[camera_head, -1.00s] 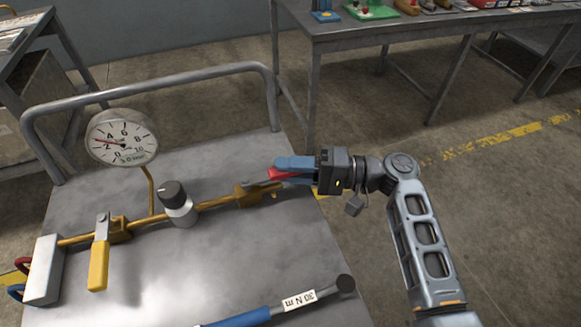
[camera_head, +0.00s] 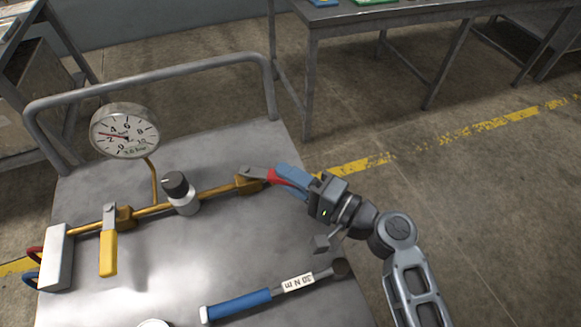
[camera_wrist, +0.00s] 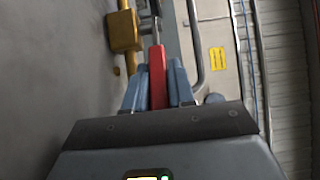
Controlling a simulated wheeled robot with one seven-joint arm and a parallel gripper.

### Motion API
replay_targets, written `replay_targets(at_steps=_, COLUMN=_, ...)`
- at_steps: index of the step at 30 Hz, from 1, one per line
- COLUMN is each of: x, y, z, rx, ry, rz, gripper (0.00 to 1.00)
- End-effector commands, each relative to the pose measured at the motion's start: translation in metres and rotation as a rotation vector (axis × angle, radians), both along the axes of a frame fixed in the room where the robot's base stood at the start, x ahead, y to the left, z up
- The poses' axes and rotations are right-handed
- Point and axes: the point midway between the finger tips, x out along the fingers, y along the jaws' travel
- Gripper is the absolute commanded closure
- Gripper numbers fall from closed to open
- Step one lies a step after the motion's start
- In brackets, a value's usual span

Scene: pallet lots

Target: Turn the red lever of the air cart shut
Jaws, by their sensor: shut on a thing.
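The red lever (camera_head: 277,178) is on the valve (camera_head: 249,181) at the right end of the brass pipe on the air cart (camera_head: 150,240). In the wrist view the red lever (camera_wrist: 157,75) lies between the two fingers (camera_wrist: 157,85), with the brass valve (camera_wrist: 123,32) beyond to the left.
A gauge (camera_head: 124,131), a black-topped knob (camera_head: 176,186) and a yellow lever (camera_head: 108,253) are along the pipe. A torque wrench (camera_head: 240,303) marked 30 N m lies on the cart top. A rail (camera_head: 150,82) edges the cart's far side. Clear floor lies to the right.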

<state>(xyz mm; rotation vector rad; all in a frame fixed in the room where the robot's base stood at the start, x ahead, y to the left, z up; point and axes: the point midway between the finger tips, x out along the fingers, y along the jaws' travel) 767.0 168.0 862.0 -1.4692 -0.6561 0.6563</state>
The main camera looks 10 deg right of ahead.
Motion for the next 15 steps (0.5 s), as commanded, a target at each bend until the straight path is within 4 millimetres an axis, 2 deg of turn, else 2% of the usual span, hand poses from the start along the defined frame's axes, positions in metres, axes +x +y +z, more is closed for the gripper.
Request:
replay_targets(at_steps=6, x=-0.0078, y=0.0023, z=-0.0017, rx=-0.001, ry=0.002, rz=-0.088, gripper=1.00)
replay_targets(at_steps=15, x=-0.0099, y=0.0032, z=-0.0013, rx=-0.002, ry=0.001, rz=-0.126, gripper=1.00)
